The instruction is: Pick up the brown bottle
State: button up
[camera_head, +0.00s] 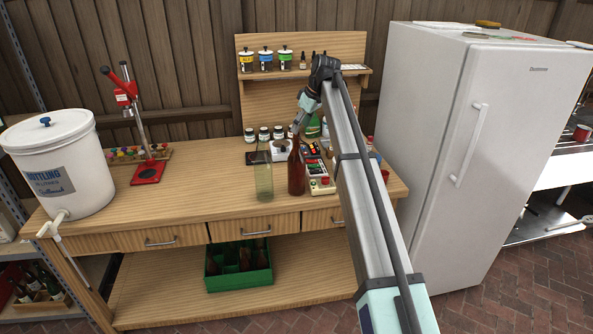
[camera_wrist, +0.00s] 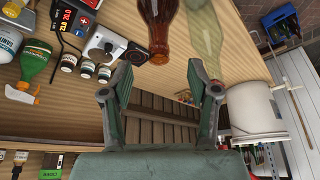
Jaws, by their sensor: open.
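The brown bottle (camera_head: 296,172) stands upright on the wooden workbench in the head view, next to a clear greenish glass bottle (camera_head: 264,178) on its left. My gripper (camera_head: 300,122) is just above and behind the brown bottle's neck in the head view. In the wrist view my gripper (camera_wrist: 160,72) has its two fingers spread apart with nothing between them. The brown bottle (camera_wrist: 158,32) shows at the top of that view, beyond the fingertips and cut off by the edge. The clear bottle (camera_wrist: 204,35) is right beside it.
A bottling bucket (camera_head: 60,165) and a red capper (camera_head: 148,170) stand at the bench's left. A scale (camera_head: 281,152), small jars and a green spray bottle (camera_wrist: 35,62) are near the bottles. A white fridge (camera_head: 490,150) stands right. The bench's left middle is clear.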

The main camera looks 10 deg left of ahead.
aim_at(296, 137)
jog(key=shift+p+x, duration=1.15)
jog(key=shift+x, duration=2.05)
jog(key=shift+d+r, duration=0.1)
grip_shut()
